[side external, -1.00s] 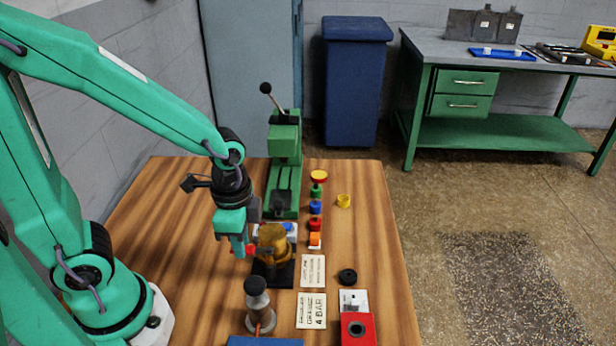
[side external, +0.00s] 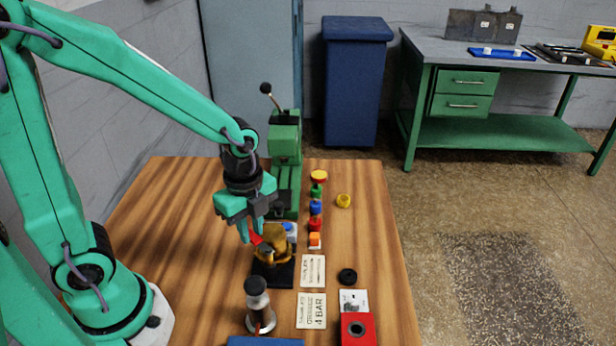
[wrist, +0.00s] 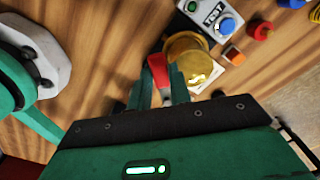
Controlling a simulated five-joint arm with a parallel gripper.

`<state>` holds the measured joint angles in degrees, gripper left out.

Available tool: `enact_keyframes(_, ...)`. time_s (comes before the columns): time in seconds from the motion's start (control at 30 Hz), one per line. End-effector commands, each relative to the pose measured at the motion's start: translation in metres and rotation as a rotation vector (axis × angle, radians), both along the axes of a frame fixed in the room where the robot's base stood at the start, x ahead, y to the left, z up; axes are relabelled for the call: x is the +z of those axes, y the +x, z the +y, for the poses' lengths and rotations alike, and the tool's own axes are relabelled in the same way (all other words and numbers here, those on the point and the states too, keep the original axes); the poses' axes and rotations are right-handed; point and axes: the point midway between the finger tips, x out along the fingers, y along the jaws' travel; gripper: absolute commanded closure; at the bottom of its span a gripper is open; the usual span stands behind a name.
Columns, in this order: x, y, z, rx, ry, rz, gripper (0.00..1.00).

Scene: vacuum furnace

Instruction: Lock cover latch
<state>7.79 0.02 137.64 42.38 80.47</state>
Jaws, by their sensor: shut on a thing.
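The brass-coloured cover (side external: 277,243) sits on a black base (side external: 272,272) at the middle of the wooden table. A red latch handle (side external: 257,241) is at its left side. The handle also shows in the wrist view (wrist: 157,67), beside the round brass top (wrist: 188,56). My gripper (side external: 252,232) points down at the cover's left side. Its two fingers (wrist: 160,82) are shut on the red latch handle. The fingers hide the handle's lower part, and I cannot tell how the latch meets the cover.
A grey box with a blue button (wrist: 226,25) and a green one stands right behind the cover. A green lever press (side external: 285,145) stands further back. Several coloured knobs (side external: 316,208) line up to the right. A dark-capped cylinder (side external: 258,305) stands in front.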

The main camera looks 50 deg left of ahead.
Motion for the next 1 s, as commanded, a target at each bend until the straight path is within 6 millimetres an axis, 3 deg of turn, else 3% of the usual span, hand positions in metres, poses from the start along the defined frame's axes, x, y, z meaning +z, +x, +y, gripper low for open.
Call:
enact_keyframes(0.6,0.001,0.029,-0.008,-0.578,0.0,-0.004,1.0)
enact_keyframes(1.0,0.001,0.038,-0.015,-0.803,0.001,-0.003,1.0)
